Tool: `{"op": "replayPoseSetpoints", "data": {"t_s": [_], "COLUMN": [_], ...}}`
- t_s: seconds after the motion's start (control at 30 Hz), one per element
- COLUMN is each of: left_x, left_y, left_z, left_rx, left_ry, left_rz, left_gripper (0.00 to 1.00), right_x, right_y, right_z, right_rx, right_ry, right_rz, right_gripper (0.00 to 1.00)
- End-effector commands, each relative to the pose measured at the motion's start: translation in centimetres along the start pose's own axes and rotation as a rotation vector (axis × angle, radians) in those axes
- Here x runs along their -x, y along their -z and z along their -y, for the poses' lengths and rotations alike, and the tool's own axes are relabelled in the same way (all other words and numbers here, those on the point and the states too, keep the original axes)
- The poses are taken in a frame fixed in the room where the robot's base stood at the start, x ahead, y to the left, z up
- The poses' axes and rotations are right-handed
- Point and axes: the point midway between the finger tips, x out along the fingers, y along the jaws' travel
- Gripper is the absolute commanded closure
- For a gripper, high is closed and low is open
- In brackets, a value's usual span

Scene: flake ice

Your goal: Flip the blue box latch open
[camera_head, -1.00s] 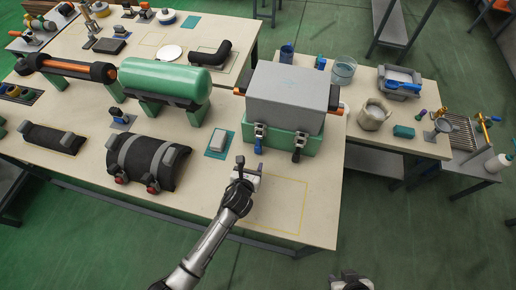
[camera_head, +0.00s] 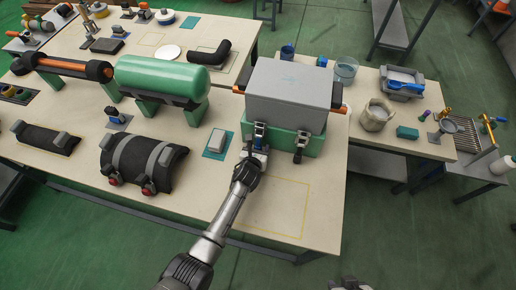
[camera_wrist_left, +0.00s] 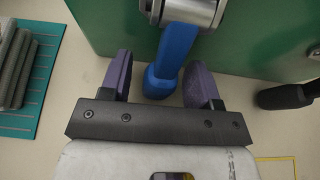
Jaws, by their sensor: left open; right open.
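The box has a grey lid (camera_head: 290,90) on a green base (camera_head: 312,146) and stands on the table. Two metal latches are on its front. The left one has a blue lever (camera_wrist_left: 173,58), hanging down in the left wrist view. The right latch has a black handle (camera_head: 299,156). My left gripper (camera_wrist_left: 155,80) is open, with a purple finger on each side of the blue lever. The lever lies between the fingers, and I see a gap on both sides. In the head view my left gripper (camera_head: 254,152) partly hides the lever. My right gripper (camera_head: 350,285) shows only partly at the bottom edge.
A white block on a teal mat (camera_head: 208,153) lies left of the box. A black strapped saddle (camera_head: 140,165) and a green cylinder (camera_head: 163,78) stand further left. A yellow outlined area (camera_head: 290,205) in front of the box is clear.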

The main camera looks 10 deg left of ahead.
Motion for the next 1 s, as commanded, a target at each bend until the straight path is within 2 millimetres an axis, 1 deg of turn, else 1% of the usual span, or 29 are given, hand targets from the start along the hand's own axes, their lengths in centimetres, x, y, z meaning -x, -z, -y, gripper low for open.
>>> {"op": "replayPoseSetpoints", "data": {"t_s": [0.17, 0.73, 1.0], "left_x": [0.01, 0.02, 0.1], "left_y": [-0.03, -0.02, -0.14], "left_z": [-0.01, -0.01, -0.01], "left_rx": [0.0, 0.0, 0.0], "left_ry": [0.0, 0.0, 0.0], "left_rz": [0.0, 0.0, -0.004], "left_gripper": [0.45, 0.99, 1.0], "right_x": [0.02, 0.02, 0.31], "right_y": [-0.01, -0.07, 0.03], "right_z": [-0.02, -0.25, -0.17], "right_rx": [0.001, 0.008, 0.006], "right_ry": [0.0, -0.006, -0.004], "right_rz": [0.0, 0.001, 0.001], "right_gripper": [0.57, 0.57, 0.57]}}
